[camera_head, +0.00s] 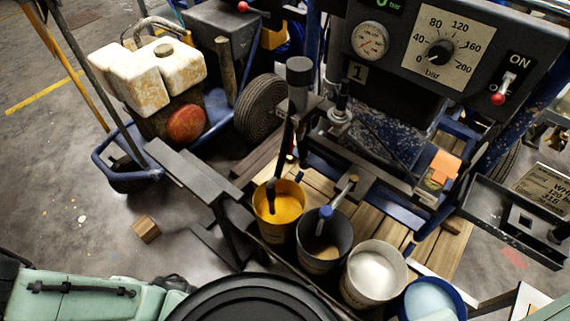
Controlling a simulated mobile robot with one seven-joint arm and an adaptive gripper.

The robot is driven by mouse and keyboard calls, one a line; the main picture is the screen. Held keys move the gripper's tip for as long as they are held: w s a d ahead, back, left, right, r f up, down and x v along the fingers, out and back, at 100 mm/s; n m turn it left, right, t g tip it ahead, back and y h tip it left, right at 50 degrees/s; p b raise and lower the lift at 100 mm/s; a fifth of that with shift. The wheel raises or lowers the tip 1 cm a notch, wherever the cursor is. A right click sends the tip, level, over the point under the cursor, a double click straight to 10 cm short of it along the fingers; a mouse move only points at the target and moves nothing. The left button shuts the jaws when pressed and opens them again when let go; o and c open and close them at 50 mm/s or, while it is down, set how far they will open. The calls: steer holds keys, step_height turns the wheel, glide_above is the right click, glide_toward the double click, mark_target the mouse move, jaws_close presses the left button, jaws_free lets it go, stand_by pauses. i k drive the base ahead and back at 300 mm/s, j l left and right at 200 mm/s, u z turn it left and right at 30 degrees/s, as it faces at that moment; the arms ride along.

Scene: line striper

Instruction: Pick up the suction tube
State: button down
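A dark upright tube (286,145), which looks like the suction tube, has a thick grey cylinder at its top. It slants down to the yellow paint bucket (280,227), and its dark lower end is inside the bucket. A black bucket (325,262) beside it holds a tool with a blue part. My gripper cannot be made out in this view. Mint-green and black parts, which seem to be my own body, fill the lower left and bottom edge.
A white bucket (373,275) and a blue bucket (432,299) continue the row on the wooden slat deck. The control panel (435,45) stands behind. The engine with its worn white tank (150,75) is at left. A small wooden block (146,229) lies on open floor.

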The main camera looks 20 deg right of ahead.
mark_target(270, 186)
steer(key=k+z, duration=0.25)
steer(key=z, duration=0.2)
steer(key=k+l+z, duration=0.15)
steer(key=z, duration=0.3)
steer(key=k+l+z, duration=0.3)
steer(key=z, duration=0.2)
steer(key=k, duration=0.05)
